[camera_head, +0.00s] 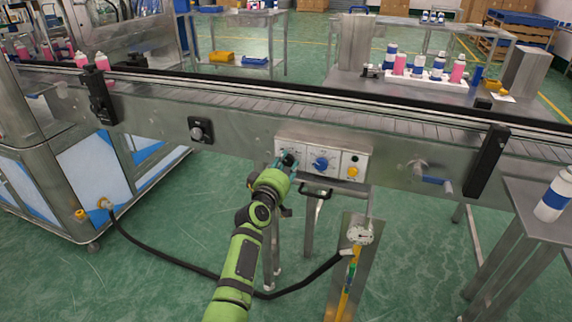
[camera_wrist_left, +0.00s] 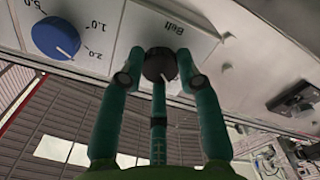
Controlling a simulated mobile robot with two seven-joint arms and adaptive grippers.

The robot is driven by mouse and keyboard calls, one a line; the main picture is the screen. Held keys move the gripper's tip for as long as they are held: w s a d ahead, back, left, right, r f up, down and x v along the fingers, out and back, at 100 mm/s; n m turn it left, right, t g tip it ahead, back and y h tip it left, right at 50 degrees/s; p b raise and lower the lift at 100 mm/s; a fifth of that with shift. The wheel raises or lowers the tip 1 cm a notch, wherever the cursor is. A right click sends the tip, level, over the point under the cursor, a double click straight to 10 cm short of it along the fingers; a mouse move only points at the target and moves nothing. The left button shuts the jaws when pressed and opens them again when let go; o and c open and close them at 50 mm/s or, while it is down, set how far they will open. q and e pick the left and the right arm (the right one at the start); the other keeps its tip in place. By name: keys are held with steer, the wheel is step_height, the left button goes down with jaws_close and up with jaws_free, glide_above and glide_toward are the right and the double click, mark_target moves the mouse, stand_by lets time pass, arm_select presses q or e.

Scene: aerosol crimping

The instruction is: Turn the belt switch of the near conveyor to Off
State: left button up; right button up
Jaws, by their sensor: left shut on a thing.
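The near conveyor (camera_head: 240,132) crosses the head view, with a light control panel (camera_head: 337,149) on its front side. The belt switch (camera_wrist_left: 160,64) is a round black knob beside the printed word "Belt" in the left wrist view. A small white mark shows at its edge, but I cannot read which position it points to. My left gripper (camera_head: 286,164) is at the panel's left end in the head view. In the left wrist view its green fingers (camera_wrist_left: 162,75) are closed around the knob, one on each side. My right gripper is out of view.
A blue dial (camera_head: 320,164) sits beside the switch, with a yellow button (camera_head: 353,171) and a dark green button (camera_head: 355,158) farther right. A black handle (camera_head: 316,190) hangs below the panel.

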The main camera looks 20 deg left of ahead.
arm_select(q)
steer(key=shift+a+r, duration=0.3)
steer(key=shift+r, duration=0.2)
steer(key=o, duration=1.1)
steer(key=shift+o, duration=0.2)
steer(key=shift+d+f, duration=0.1)
steer(key=shift+f, duration=0.2)
steer(key=shift+s+f, duration=0.1)
steer(key=shift+s, duration=0.35)
steer(key=s, duration=1.1)
steer(key=shift+a, duration=0.3)
